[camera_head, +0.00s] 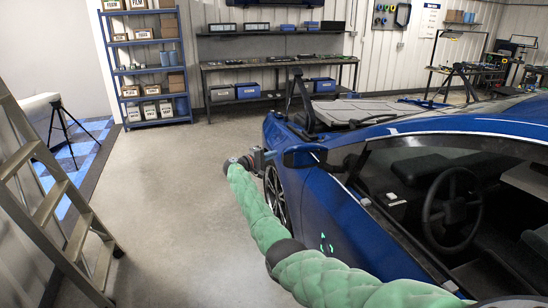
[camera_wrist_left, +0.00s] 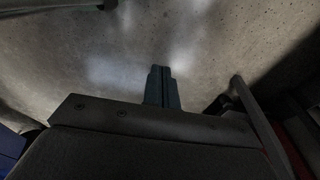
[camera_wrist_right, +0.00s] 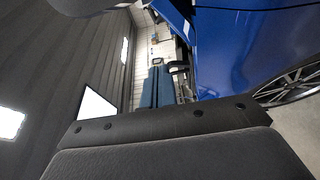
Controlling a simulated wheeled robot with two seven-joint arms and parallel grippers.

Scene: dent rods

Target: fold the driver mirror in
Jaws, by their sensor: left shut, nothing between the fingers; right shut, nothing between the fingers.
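The driver mirror (camera_head: 304,155), with a blue cap, stands out from the side of the blue car (camera_head: 330,210), ahead of the driver's window. My right gripper (camera_head: 263,157) is shut and empty at the mirror's outer left end. I cannot tell whether it touches the mirror. In the right wrist view its closed fingers (camera_wrist_right: 154,88) point along the car's blue side, with a small dark thing just right of the tips that I cannot identify. My left gripper (camera_wrist_left: 161,86) is shut and empty over the concrete floor, and is not in the head view.
A stepladder (camera_head: 50,195) stands at the left, with a tripod (camera_head: 65,130) behind it. Blue shelves (camera_head: 150,70) and a workbench (camera_head: 280,65) line the back wall. The concrete floor (camera_head: 170,180) between the ladder and the car is clear.

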